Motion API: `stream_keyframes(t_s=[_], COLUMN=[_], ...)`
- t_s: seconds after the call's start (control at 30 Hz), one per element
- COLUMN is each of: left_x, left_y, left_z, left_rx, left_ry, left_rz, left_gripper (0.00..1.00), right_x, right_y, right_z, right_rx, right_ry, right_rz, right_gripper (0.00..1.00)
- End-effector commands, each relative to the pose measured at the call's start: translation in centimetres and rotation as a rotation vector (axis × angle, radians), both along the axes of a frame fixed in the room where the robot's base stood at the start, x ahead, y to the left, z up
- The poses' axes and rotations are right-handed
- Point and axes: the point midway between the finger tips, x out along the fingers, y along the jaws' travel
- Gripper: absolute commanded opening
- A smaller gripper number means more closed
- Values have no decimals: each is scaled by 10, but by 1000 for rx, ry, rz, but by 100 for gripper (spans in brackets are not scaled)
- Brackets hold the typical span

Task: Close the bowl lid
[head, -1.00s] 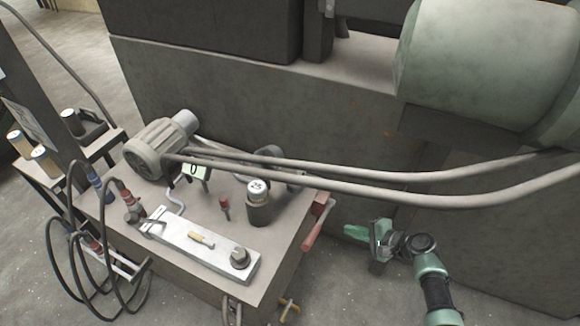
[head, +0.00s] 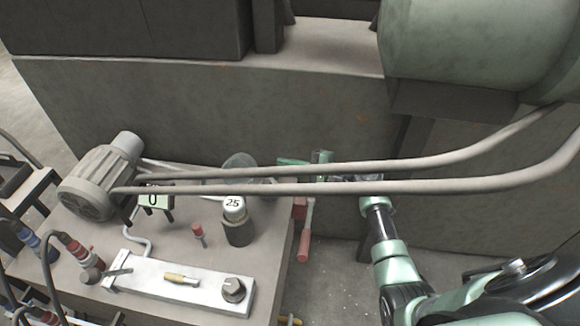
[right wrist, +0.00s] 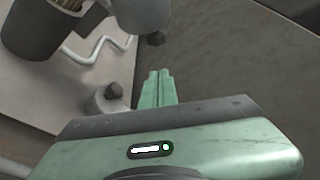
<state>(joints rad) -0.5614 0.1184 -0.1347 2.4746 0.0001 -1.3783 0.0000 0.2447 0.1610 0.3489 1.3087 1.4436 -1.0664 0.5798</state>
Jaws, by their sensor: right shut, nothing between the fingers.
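A grey, rounded, upright disc-like piece (head: 238,160), apparently the bowl lid, stands behind the canister in the head view. The pipes partly cover it, and the bowl under it is hard to make out. My right gripper (head: 284,161) is just right of this piece, its green fingers pointing left, partly behind the pipes. In the right wrist view the fingers (right wrist: 157,88) are together and hold nothing. A rounded grey part (right wrist: 110,98) is close to their left; I cannot tell whether they touch. A blurred grey shape (right wrist: 143,14) is beyond the tips. My left gripper is out of view.
Two long pipes (head: 390,178) run across in front of my right gripper. A canister marked 25 (head: 238,222), a motor (head: 100,182) and a metal plate with a knob (head: 180,283) are on the workbench (head: 85,235). A red handle (head: 306,232) sticks out at its right edge.

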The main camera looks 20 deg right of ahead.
Motion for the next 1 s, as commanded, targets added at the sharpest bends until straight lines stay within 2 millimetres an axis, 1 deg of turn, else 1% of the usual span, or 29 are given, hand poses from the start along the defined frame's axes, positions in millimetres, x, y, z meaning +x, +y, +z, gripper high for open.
stream_keyframes(t_s=[0.03,0.1,0.33,0.4,0.6,0.73,1.0], left_x=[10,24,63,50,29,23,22], left_y=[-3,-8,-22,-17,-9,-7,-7], left_z=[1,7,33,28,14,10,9], left_rx=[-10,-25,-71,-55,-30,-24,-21], left_ry=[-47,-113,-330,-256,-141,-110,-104], left_rz=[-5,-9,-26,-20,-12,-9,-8], left_gripper=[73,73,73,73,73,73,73], right_x=[9,19,47,36,20,16,15], right_y=[7,15,39,43,53,55,56], right_z=[-2,-5,-11,-2,7,9,9], right_rx=[2,3,1,-2,-1,-2,-1], right_ry=[-3,-2,-1,-1,-1,0,1], right_rz=[0,2,2,1,0,0,0], right_gripper=[0,0,0,0,0,0,0])
